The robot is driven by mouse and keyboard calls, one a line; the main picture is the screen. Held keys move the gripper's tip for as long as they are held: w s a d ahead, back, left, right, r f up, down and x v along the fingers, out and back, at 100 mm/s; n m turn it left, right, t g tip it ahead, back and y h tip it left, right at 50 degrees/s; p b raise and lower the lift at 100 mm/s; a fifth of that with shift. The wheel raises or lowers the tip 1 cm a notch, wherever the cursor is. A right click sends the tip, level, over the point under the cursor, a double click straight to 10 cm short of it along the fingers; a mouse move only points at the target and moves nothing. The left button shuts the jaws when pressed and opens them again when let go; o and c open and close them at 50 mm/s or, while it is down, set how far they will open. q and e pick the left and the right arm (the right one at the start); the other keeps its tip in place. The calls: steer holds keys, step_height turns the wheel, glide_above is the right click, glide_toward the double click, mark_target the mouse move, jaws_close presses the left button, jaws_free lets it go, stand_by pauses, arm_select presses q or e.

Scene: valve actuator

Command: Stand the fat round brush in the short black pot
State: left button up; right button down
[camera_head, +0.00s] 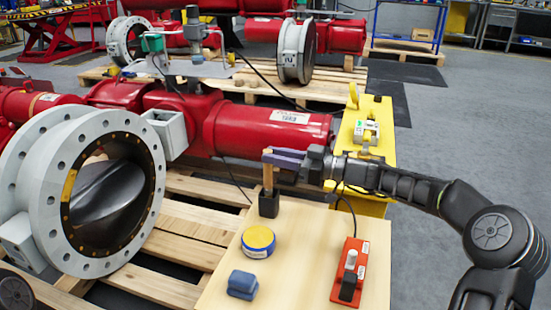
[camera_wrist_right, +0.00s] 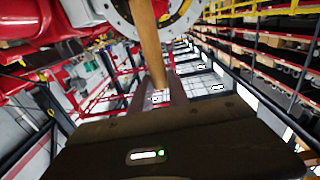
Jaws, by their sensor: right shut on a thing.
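The brush shows as an upright light wooden handle (camera_head: 268,176) in the head view. Its lower end meets the mouth of the short black pot (camera_head: 269,205) on the wooden board; how deep it sits is hidden, and I cannot make out bristles. My right gripper (camera_head: 272,157) is shut on the brush near its upper end, reaching in from the right above the pot. In the right wrist view the wooden handle (camera_wrist_right: 149,45) runs down to the fingers (camera_wrist_right: 160,88). My left gripper is not in view.
On the board (camera_head: 300,240) are a round blue tin with a yellow top (camera_head: 258,240), a blue block (camera_head: 242,285) and a red-orange box with a switch (camera_head: 351,270). A yellow stand (camera_head: 380,140) is behind. A large grey flanged valve (camera_head: 100,190) on pallets is left.

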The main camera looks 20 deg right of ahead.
steer(key=shift+f, duration=0.25)
steer(key=c, duration=1.2)
jaws_free()
steer(key=p+v, duration=0.1)
steer(key=v, duration=0.6)
steer(key=shift+s+d, duration=0.2)
steer(key=shift+d, duration=0.1)
